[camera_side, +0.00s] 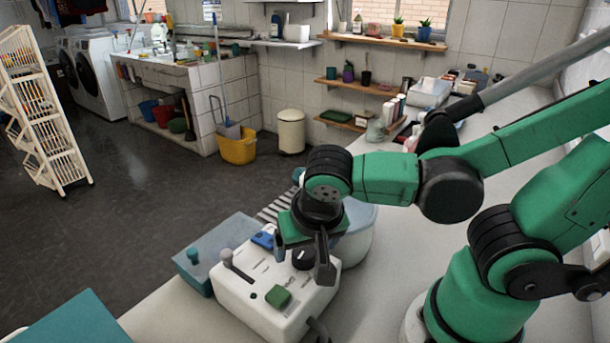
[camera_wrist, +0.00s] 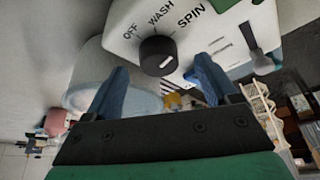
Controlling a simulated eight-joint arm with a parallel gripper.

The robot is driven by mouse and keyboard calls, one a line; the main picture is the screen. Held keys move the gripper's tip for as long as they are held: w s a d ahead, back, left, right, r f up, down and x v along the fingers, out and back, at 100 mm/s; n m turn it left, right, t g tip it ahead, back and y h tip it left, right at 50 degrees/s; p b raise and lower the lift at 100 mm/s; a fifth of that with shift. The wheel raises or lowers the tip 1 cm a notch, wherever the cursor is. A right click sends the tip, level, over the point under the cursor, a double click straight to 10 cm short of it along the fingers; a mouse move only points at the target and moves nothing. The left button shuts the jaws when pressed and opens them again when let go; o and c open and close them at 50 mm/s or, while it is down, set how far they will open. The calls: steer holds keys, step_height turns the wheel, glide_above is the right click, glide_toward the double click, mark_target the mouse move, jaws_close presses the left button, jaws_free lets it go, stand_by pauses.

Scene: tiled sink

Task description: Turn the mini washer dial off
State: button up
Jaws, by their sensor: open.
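The mini washer's white control box (camera_side: 236,295) sits on the counter in the side view. Its black dial (camera_side: 303,260) is near the far right corner of the box's top. In the wrist view the dial (camera_wrist: 155,52) shows a white mark at its lower right, with OFF, WASH and SPIN printed around its far side. I cannot tell which label the mark stands for. My gripper (camera_wrist: 160,68) is open, with one blue finger on each side of the dial in the picture. In the side view my gripper (camera_side: 304,262) is over the dial; contact is unclear.
The box also carries a grey lever (camera_side: 228,258), a green button (camera_side: 278,297) and a blue part (camera_side: 263,239). A pale tub (camera_side: 357,235) stands behind my gripper. The counter right of the box (camera_side: 375,300) looks clear.

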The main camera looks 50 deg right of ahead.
steer(key=shift+w+d+f, duration=0.15)
steer(key=shift+f, duration=0.4)
jaws_close()
